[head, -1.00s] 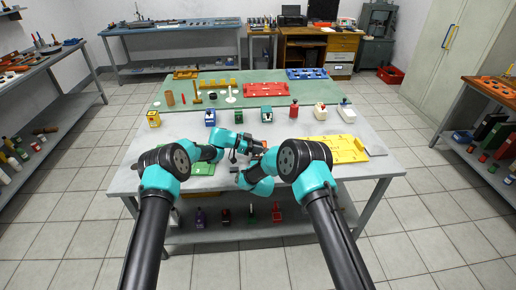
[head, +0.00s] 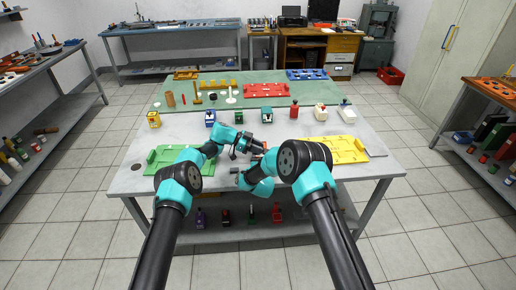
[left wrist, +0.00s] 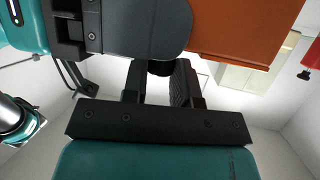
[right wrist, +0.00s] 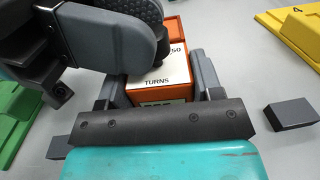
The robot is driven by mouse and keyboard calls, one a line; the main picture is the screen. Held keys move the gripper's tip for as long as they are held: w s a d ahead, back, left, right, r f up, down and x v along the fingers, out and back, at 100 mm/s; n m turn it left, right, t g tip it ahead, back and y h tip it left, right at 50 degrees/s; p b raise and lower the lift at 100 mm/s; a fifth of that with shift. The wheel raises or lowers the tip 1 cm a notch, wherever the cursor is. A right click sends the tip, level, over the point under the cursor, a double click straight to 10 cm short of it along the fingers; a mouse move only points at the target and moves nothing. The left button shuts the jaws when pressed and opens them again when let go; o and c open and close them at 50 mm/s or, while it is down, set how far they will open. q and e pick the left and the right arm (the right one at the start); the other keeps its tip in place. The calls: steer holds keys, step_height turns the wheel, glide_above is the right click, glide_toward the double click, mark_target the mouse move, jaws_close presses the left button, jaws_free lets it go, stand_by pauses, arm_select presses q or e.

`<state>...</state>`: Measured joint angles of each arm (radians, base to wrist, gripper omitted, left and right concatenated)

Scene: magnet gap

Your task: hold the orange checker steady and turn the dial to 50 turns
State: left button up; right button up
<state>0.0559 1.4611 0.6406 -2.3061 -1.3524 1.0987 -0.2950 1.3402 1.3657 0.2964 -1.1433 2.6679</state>
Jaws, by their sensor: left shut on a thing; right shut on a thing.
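The orange checker (right wrist: 160,78) has a white face printed with "TURNS" and "50". It sits between the fingers of my right gripper (right wrist: 158,88), which is shut on it. A dark panel low on its face is mostly hidden by that gripper. In the left wrist view the checker's orange side (left wrist: 235,35) shows at the upper right. My left gripper (left wrist: 160,78) is shut around a small dark knob, seemingly the dial (left wrist: 160,68). The dial is mostly hidden, so its turn cannot be read. In the head view the arms cover most of the checker.
A green tray (head: 162,158) lies left of the grippers and a yellow tray (head: 345,150) lies right. A small dark block (right wrist: 290,114) lies beside my right gripper. Several small devices, including a blue one (head: 210,119) and a red one (head: 294,110), stand in a row behind.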

arm_select(q)
steer(key=shift+r, duration=0.1)
steer(key=o, duration=0.7)
steer(key=shift+c, duration=0.2)
steer(key=v, duration=0.7)
steer(key=shift+a, duration=0.25)
steer(key=shift+o, duration=0.2)
